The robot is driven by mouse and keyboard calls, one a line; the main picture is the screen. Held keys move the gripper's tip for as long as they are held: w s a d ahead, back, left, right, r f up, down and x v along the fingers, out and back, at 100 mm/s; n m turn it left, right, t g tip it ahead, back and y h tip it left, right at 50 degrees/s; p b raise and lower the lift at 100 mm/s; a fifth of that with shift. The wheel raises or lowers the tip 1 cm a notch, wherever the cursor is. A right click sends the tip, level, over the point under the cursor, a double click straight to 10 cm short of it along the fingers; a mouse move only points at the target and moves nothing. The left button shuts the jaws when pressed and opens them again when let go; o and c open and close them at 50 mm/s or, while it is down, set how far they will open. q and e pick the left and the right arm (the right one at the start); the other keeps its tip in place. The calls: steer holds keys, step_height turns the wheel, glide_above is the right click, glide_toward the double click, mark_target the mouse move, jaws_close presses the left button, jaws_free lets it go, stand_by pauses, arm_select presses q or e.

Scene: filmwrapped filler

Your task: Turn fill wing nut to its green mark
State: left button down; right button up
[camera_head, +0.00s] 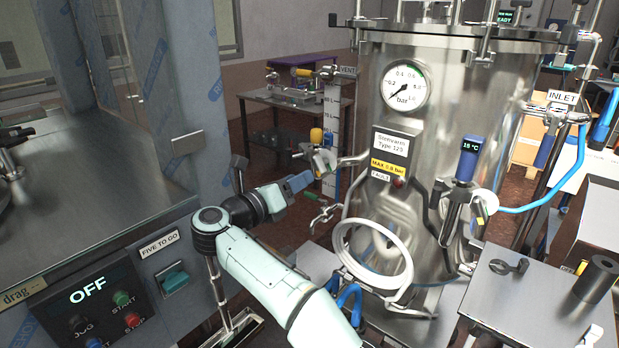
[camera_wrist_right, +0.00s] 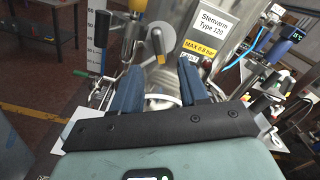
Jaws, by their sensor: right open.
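A metal wing-like handle (camera_head: 324,160) with a yellow end sticks out at the left side of the steel tank (camera_head: 455,110). It seems to be the fill wing nut, but I see no label naming it. In the right wrist view the handle (camera_wrist_right: 157,45) hangs slanted, its orange-yellow tip just beyond the space between my fingers. My right gripper (camera_head: 306,180) is open and empty, its blue fingers pointing at the handle with a small gap. It also shows in the right wrist view (camera_wrist_right: 161,70). I cannot make out a green mark beside the handle. My left gripper is not in view.
A pressure gauge (camera_head: 404,86) and a round porthole ring (camera_head: 372,252) are on the tank. A yellow knob (camera_head: 316,136) and a scale strip (camera_head: 331,125) stand close to the handle. A grey machine with a control panel (camera_head: 90,305) fills the left. A metal table (camera_head: 540,300) stands right.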

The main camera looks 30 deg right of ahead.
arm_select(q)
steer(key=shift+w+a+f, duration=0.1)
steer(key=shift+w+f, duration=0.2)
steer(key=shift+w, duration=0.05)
arm_select(e)
steer(key=v, duration=0.6)
